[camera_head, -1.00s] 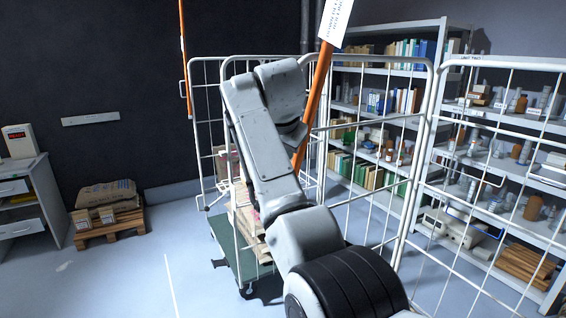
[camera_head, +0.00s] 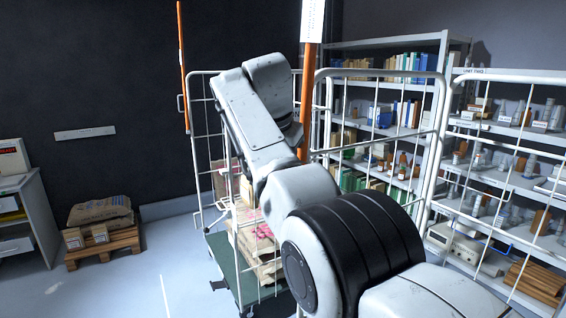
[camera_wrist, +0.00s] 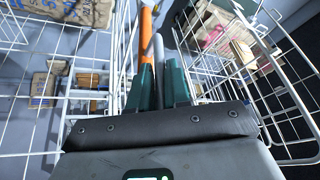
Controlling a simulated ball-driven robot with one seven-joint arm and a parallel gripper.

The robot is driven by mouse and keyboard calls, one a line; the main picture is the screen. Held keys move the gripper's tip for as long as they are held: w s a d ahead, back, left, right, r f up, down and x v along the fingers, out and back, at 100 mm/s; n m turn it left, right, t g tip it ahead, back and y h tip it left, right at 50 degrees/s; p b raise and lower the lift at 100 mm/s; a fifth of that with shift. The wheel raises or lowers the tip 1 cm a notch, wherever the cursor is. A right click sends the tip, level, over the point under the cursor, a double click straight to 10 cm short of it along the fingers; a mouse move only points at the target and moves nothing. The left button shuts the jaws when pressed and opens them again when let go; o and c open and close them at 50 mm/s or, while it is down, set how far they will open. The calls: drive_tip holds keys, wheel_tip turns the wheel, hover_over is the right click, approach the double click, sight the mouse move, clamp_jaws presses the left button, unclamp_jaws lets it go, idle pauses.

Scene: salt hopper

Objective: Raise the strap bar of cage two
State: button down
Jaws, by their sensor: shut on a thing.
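An orange strap bar (camera_head: 305,100) with a white label (camera_head: 312,20) at its top stands nearly upright at the white wire cage (camera_head: 330,73). My arm hides its lower part. In the wrist view, my gripper (camera_wrist: 160,82) has its teal fingers closed on either side of the orange bar (camera_wrist: 146,40), with a grey rod beside it. A second orange bar (camera_head: 183,60) stands upright at the cage's far left post. No readable mark shows which cage is cage two.
Sacks and boxes (camera_head: 255,235) sit on the cage's green base (camera_head: 228,262). Another wire panel (camera_head: 520,75) stands at right before shelves (camera_head: 385,72) of books and bottles. A pallet (camera_head: 102,246) with a sack is at left. Floor is clear at the left front.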

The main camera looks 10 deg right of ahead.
drive_tip(key=shift+w, duration=0.1)
drive_tip(key=c, duration=1.5)
unclamp_jaws()
drive_tip(key=shift+c, duration=0.2)
drive_tip(key=o, duration=0.4)
drive_tip(key=shift+w+a+f, duration=0.1)
drive_tip(key=shift+w, duration=0.1)
drive_tip(key=shift+s, duration=0.1)
drive_tip(key=b+v, duration=0.2)
drive_tip(key=v, duration=0.8)
drive_tip(key=shift+s+a+r, duration=0.1)
drive_tip(key=shift+r, duration=0.25)
